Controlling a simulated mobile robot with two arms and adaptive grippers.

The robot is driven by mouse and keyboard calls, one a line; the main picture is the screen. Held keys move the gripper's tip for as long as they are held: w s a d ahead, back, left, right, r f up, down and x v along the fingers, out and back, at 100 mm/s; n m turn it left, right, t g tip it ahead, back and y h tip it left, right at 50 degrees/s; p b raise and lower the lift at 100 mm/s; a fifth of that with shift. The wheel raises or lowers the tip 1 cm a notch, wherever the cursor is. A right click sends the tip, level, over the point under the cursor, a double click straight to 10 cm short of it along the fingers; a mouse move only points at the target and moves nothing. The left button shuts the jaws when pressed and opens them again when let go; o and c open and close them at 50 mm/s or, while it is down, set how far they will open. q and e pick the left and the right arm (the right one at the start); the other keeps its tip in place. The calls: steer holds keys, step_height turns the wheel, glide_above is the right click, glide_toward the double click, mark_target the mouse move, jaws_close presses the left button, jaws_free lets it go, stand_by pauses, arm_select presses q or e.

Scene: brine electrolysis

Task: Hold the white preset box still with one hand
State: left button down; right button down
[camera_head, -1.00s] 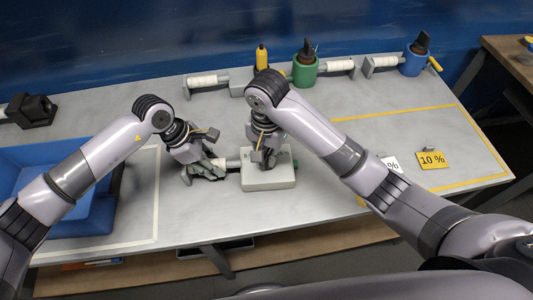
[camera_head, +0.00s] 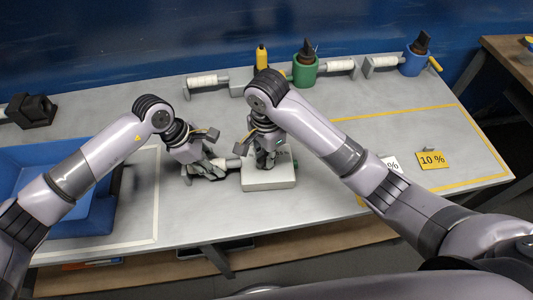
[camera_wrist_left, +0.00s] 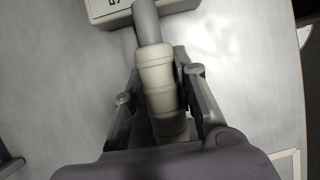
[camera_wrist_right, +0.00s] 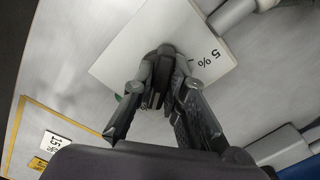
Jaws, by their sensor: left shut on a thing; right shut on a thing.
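The white preset box (camera_head: 268,182) lies on the grey table in front of me. Its face with a "5 %" marking (camera_wrist_right: 150,45) shows in the right wrist view. My right gripper (camera_head: 267,160) is above the box, its fingers closed around a dark knob (camera_wrist_right: 158,78) on its top. My left gripper (camera_head: 212,170) is just left of the box. It is shut on a pale cylindrical handle (camera_wrist_left: 158,78), whose grey shaft (camera_wrist_left: 147,22) reaches to the side of the box. The fingers hide part of the knob.
A blue tray (camera_head: 85,222) lies at the left. A green holder (camera_head: 305,72) and a blue holder (camera_head: 411,64) stand at the back, with white-handled tools beside them. A yellow "10 %" card (camera_head: 431,159) lies right. The table inside the yellow outline is mostly clear.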

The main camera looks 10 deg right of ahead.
arm_select(q)
steer(key=shift+s, duration=0.1)
arm_select(e)
steer(key=shift+m, duration=0.5)
steer(key=c, duration=1.5)
jaws_free()
step_height(320, 180, up, 12)
steer(key=shift+r, duration=0.1)
arm_select(q)
steer(key=c, duration=1.2)
jaws_free()
